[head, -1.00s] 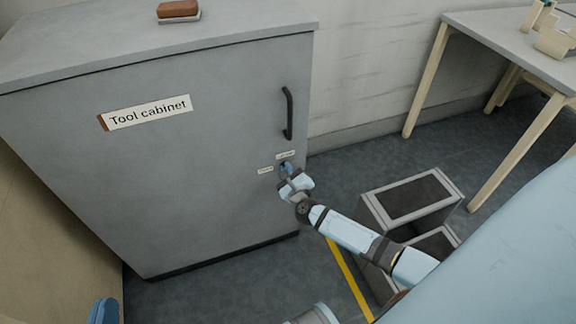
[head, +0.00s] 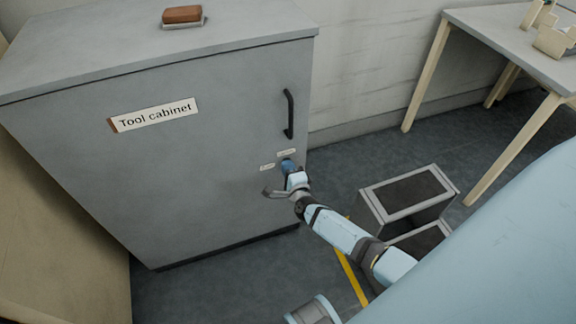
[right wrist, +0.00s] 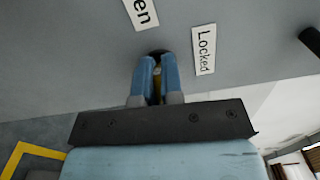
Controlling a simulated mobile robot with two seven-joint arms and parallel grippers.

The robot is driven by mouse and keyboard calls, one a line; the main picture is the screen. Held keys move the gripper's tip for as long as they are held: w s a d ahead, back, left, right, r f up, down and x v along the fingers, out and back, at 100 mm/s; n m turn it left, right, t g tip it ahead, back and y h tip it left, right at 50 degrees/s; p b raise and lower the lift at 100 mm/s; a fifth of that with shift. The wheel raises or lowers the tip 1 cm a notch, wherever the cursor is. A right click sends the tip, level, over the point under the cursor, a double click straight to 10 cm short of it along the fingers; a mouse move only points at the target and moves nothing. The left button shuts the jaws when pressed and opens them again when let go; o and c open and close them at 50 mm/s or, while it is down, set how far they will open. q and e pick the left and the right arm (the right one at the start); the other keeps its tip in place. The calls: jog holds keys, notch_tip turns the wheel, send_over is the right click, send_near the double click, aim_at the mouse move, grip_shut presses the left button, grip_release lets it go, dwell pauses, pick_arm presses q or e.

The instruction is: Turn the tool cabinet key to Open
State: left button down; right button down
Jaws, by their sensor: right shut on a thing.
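The grey tool cabinet (head: 190,190) stands closed, with a "Tool cabinet" plate on its door. My right gripper (head: 287,166) is at the lock below the handle. In the right wrist view, its blue fingers (right wrist: 159,78) are shut on the key (right wrist: 157,88), of which only a thin brassy sliver shows between them. The dark lock (right wrist: 158,52) lies just beyond the fingertips. The "Locked" label (right wrist: 204,50) is right of the lock, and the "Open" label (right wrist: 141,12), partly cut off, is above it. The key's exact angle is hidden. My left gripper is out of view.
A black door handle (head: 288,114) is above the lock. A brown block (head: 183,14) sits on the cabinet top. A grey step stool (head: 370,206) stands right of my right arm. A table (head: 500,32) is at the back right.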

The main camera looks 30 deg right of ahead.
jog(key=shift+n, duration=0.4)
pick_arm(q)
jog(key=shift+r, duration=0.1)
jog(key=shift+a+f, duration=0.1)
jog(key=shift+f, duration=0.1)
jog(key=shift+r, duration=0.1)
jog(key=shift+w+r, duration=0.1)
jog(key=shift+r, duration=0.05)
pick_arm(e)
jog(key=c, duration=1.3)
grip_release()
jog(key=shift+o, duration=0.2)
pick_arm(q)
jog(key=p, duration=0.2)
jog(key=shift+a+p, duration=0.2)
jog(key=shift+p, duration=0.1)
pick_arm(e)
jog(key=v, duration=1.3)
jog(key=shift+s+a, duration=0.2)
jog(key=shift+s, duration=0.15)
